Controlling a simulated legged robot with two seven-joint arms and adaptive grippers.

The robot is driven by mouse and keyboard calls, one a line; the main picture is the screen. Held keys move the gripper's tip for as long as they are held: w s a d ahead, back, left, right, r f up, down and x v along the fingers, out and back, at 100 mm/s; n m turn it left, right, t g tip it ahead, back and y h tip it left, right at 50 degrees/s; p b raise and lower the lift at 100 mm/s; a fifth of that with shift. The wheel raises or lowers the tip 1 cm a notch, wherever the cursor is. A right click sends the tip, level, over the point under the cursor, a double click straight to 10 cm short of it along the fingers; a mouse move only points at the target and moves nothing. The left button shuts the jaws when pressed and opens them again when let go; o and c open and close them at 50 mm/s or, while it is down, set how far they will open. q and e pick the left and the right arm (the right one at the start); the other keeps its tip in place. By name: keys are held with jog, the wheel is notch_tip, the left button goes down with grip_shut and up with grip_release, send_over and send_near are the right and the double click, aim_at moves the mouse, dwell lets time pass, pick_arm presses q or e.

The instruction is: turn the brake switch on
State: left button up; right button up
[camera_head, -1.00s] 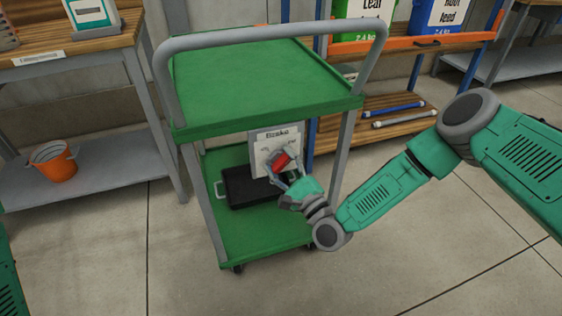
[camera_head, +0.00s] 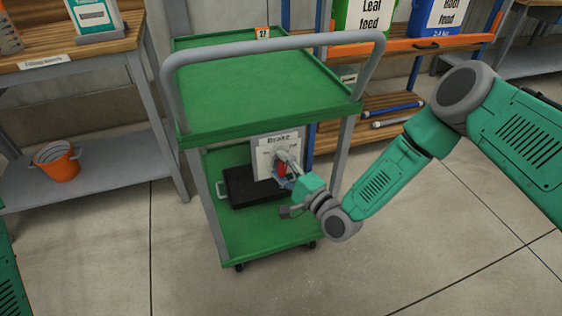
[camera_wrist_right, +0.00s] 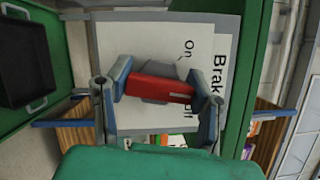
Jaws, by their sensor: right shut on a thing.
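The brake switch is a red handle (camera_head: 282,168) on a pale plate (camera_head: 263,162) lettered "Brake", under the green cart's top shelf. The red handle (camera_wrist_right: 160,86) also shows in the right wrist view, with "On" and "Off" printed on the plate (camera_wrist_right: 120,50) on either side of it. My right gripper (camera_head: 284,166) is shut on the red handle, with a finger at each end in the wrist view (camera_wrist_right: 162,90). My left gripper is out of view.
The green cart (camera_head: 262,90) has a grey push handle above and a black tray (camera_head: 245,190) on its lower shelf. An orange bucket (camera_head: 56,162) stands on the left bench's shelf. Blue and white tubes lie on the rack behind. The floor at front is clear.

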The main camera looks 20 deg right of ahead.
jog(key=n+p, duration=0.1)
jog(key=n, duration=0.1)
jog(key=n+g+h+p, duration=0.1)
jog(key=n+p, duration=0.1)
jog(key=n+g+p, duration=0.1)
jog(key=n, duration=0.1)
jog(key=shift+s+a+f+n, duration=0.1)
jog(key=shift+s+f+n, duration=0.05)
jog(key=shift+f+n, duration=0.15)
jog(key=shift+f+n+g+h+p, duration=0.2)
jog(key=shift+n+g+h+p, duration=0.55)
jog(key=shift+n+p, duration=0.65)
jog(key=shift+s+f+h, duration=0.1)
jog(key=shift+h, duration=0.15)
jog(key=o, duration=1.2)
jog(key=shift+w, duration=0.2)
jog(key=shift+s+r, duration=0.1)
jog(key=shift+r, duration=0.1)
jog(key=v, duration=1.1)
jog(key=shift+s+d+f, duration=0.2)
jog(key=shift+s+d, duration=0.05)
jog(key=shift+s, duration=0.15)
